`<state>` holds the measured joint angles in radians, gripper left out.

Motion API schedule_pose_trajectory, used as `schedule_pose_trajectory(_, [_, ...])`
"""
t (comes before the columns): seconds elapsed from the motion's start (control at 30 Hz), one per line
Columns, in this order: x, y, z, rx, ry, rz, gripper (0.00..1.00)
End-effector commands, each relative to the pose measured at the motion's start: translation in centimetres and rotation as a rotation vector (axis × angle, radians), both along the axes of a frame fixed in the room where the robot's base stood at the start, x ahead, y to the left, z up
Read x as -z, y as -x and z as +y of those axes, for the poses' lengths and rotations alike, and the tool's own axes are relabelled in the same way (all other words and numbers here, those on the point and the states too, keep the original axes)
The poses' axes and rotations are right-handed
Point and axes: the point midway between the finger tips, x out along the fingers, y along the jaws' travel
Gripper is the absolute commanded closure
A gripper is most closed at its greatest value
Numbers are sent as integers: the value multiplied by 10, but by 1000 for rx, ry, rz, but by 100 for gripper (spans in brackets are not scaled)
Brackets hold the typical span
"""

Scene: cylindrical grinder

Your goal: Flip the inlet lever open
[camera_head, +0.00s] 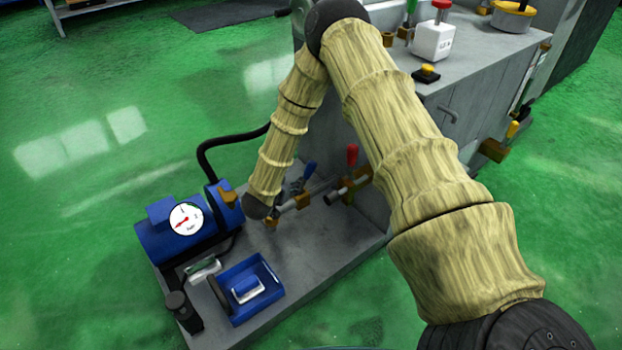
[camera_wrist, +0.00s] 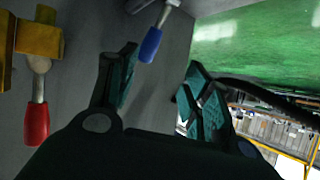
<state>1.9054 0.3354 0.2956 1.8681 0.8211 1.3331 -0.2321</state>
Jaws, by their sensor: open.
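Two valve levers sit on the pipework beside the machine. One has a blue handle (camera_head: 310,168) and the other a red handle (camera_head: 352,154); which one is the inlet lever is not labelled. In the wrist view the blue handle (camera_wrist: 151,45) lies just ahead of my gripper (camera_wrist: 163,68), between the lines of its two fingers. The fingers are apart with nothing between their pads. The red handle (camera_wrist: 37,124) lies off to the left, outside the fingers, below a brass fitting (camera_wrist: 40,40). In the head view my forearm and wrist hide most of my gripper.
A blue pump with a gauge (camera_head: 186,219) and a black hose (camera_head: 225,140) stand left of my wrist. A blue tray (camera_head: 268,308) lies in front on the grey base plate (camera_head: 335,240). The grinder body (camera_head: 470,85) stands behind my arm. Green floor is clear at left.

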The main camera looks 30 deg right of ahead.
Motion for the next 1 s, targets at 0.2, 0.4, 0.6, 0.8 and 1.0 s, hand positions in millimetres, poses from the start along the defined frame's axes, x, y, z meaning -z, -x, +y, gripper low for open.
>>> schedule_pose_trajectory(0.2, [13, -23, -31, 159, 32, -69, 50])
schedule_pose_trajectory(0.4, [10, -30, -44, 235, 45, -93, 50])
schedule_pose_trajectory(0.6, [12, -34, -54, 252, 49, -97, 50])
schedule_pose_trajectory(0.8, [24, -44, -77, 253, 48, -98, 50])
schedule_pose_trajectory(1.0, [37, -56, -105, 252, 47, -97, 50])
